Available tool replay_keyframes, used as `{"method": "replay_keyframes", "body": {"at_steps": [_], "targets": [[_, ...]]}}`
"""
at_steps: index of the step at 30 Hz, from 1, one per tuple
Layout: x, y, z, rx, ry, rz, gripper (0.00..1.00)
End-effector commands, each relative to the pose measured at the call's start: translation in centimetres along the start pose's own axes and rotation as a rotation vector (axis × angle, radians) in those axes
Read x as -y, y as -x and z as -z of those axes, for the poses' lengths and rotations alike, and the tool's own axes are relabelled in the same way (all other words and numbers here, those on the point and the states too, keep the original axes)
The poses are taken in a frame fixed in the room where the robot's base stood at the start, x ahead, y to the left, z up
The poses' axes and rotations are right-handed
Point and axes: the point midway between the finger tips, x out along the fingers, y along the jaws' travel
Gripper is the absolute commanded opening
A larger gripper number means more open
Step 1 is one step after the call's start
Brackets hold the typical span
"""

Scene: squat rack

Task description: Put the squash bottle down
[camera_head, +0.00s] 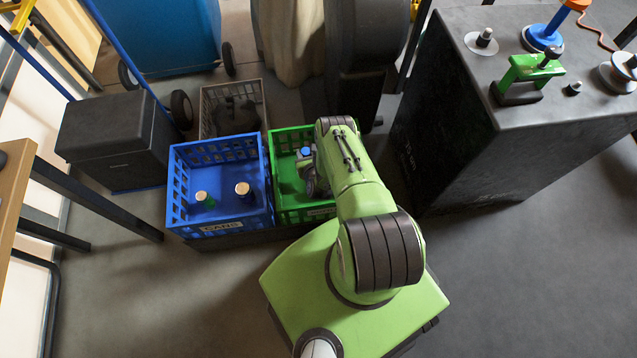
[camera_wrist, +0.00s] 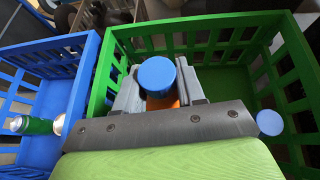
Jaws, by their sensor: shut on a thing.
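The squash bottle has a round blue cap and an orange body; in the wrist view its cap (camera_wrist: 157,74) stands up between the two grey fingers. My gripper (camera_wrist: 157,98) is shut on it. In the head view the cap (camera_head: 306,151) shows inside the outline of the green crate (camera_head: 277,160), with my gripper (camera_head: 308,165) beside it, partly covered by my arm. The green crate (camera_wrist: 220,25) surrounds the bottle in the wrist view. The lower part of the bottle is hidden, so I cannot tell whether it touches the crate floor.
Another blue round cap (camera_wrist: 270,122) shows at the right in the green crate. A grey crate (camera_head: 232,88) is behind. A dark box (camera_head: 118,135) stands left; a dark block (camera_head: 480,130) stands right.

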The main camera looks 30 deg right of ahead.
Motion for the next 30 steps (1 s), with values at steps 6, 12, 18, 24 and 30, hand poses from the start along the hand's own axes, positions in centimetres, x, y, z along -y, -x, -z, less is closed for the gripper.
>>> {"method": "replay_keyframes", "body": {"at_steps": [6,12,18,24,30], "targets": [[-0.1,-2.5,4.7,0.0,0.002,-0.001,0.0],[-0.1,-4.1,7.8,-0.001,0.002,-0.002,0.0],[0.0,-4.4,8.2,-0.002,0.001,0.0,0.0],[0.0,-4.3,8.2,-0.002,0.0,0.0,0.58],[0.0,-4.3,8.1,-0.002,0.0,0.0,0.64]]}}
